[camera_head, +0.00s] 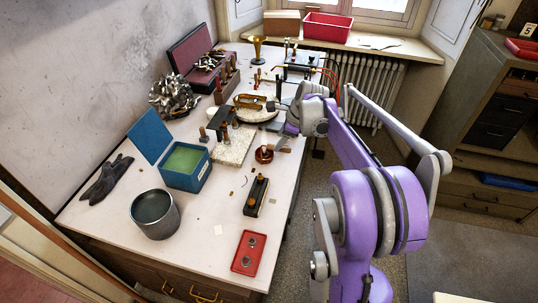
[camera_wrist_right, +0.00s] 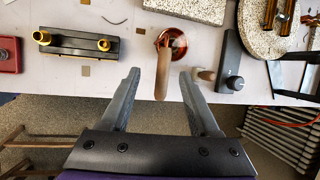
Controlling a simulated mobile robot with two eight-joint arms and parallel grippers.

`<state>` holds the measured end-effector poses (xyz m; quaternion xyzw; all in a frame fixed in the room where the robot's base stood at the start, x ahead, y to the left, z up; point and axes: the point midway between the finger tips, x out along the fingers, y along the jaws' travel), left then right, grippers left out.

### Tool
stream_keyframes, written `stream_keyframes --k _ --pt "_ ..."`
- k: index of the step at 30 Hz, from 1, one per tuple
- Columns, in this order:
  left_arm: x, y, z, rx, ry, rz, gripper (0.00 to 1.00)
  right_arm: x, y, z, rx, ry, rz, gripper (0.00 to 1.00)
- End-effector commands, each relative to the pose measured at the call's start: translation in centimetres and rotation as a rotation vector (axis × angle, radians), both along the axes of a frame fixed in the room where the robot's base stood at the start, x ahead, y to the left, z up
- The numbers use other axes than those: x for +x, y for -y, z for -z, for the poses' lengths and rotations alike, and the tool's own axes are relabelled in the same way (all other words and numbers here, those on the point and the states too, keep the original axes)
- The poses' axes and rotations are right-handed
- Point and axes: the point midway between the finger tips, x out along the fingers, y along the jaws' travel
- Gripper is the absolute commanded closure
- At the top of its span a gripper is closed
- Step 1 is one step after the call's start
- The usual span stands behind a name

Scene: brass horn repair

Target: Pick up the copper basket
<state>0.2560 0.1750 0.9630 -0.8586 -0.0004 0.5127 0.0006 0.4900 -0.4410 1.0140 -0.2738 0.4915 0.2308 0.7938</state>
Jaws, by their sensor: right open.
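The copper basket (camera_head: 264,154) is a small round reddish-copper piece on the white bench, near its right edge. In the right wrist view the copper basket (camera_wrist_right: 171,38) shows at top centre, with a brown handle-like bar (camera_wrist_right: 162,78) reaching from it toward my gripper. My right gripper (camera_head: 284,130) is over the bench edge in the head view, close behind the basket. In the right wrist view my right gripper (camera_wrist_right: 159,75) is open and empty-looking, with the bar's end between the fingertips; contact cannot be told. My left gripper is not in view.
A black block with brass knobs (camera_head: 256,195) lies in front of the basket. A pale stone slab (camera_head: 234,148) is to its left. A blue box (camera_head: 184,166), grey pot (camera_head: 155,213) and red tray (camera_head: 249,253) stand nearer.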

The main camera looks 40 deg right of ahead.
Motion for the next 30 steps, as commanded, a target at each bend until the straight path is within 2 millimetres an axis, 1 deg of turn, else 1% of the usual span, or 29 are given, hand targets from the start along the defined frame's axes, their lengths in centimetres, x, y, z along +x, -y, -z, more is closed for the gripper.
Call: stream_keyframes --k 1,3,9,17,21,24,27,30 --pt "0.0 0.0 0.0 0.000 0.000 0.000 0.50 0.3 0.4 0.4 0.011 -0.001 0.020 0.38" --pt "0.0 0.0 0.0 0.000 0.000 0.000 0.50 0.7 0.5 1.2 0.019 -0.001 0.033 0.38" --pt "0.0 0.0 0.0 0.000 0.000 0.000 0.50 2.0 0.1 4.0 0.018 -0.003 0.032 0.38" --pt "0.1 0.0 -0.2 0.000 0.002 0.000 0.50 3.0 -0.1 5.9 0.017 -0.002 0.031 0.38" --pt "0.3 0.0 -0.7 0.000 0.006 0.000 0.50 4.2 -0.2 7.7 0.018 0.000 0.031 0.38" --pt "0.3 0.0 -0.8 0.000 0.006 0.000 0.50 4.6 -0.3 9.0 0.017 0.000 0.031 0.38" --pt "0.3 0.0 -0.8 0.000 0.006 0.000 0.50 4.9 -0.4 9.6 0.016 -0.001 0.031 0.38" --pt "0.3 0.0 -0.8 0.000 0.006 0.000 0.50 4.9 -0.4 9.8 0.016 -0.001 0.031 0.38"
